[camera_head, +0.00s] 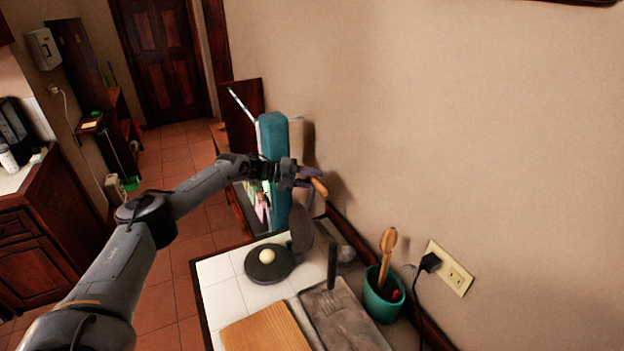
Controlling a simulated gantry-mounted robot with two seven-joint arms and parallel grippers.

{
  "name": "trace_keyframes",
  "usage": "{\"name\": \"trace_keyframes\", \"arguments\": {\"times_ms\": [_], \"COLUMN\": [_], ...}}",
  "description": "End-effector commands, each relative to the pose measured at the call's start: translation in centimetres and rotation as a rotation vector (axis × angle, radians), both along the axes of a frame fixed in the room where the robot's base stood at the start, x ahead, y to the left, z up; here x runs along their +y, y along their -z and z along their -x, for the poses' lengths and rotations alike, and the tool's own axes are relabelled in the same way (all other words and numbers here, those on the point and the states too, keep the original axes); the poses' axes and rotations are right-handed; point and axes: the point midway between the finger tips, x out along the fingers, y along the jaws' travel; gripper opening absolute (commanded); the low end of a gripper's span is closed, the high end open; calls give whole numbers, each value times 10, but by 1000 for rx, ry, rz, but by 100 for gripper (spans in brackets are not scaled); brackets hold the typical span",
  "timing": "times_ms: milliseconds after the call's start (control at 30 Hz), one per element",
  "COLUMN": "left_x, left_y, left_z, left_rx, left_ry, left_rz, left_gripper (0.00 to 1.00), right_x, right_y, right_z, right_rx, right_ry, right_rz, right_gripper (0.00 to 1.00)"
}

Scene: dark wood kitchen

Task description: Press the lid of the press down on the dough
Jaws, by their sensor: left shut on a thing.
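The press has a dark round base (256,273) on the white tiled counter. A pale ball of dough (267,256) sits on the base. The round grey lid (301,229) stands raised, nearly upright, at the base's right rear side and is apart from the dough. I cannot tell whether this handle joins the lid. My right gripper is not in view.
A wooden board (266,331) and a grey slab (345,322) with a dark upright handle lie in front of the press. A teal pot (384,295) with wooden utensils stands at right, near a wall outlet (450,269). The wall closely borders the counter.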

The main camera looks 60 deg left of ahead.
Motion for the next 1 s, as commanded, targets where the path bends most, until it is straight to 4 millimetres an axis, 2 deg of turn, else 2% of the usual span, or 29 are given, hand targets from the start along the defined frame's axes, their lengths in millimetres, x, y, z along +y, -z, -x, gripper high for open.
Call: {"name": "trace_keyframes", "arguments": {"times_ms": [467,767,1000], "left_x": [2,4,7], "left_y": [1,-4,-11], "left_z": [11,31,49], "left_rx": [-34,-107,-117], "left_ry": [1,0,1], "left_rz": [5,14,16], "left_gripper": [0,0,0], "right_x": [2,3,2], "right_y": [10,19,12], "right_z": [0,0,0], "right_rx": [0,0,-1], "right_ry": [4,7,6], "right_rz": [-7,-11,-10], "right_gripper": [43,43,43]}}
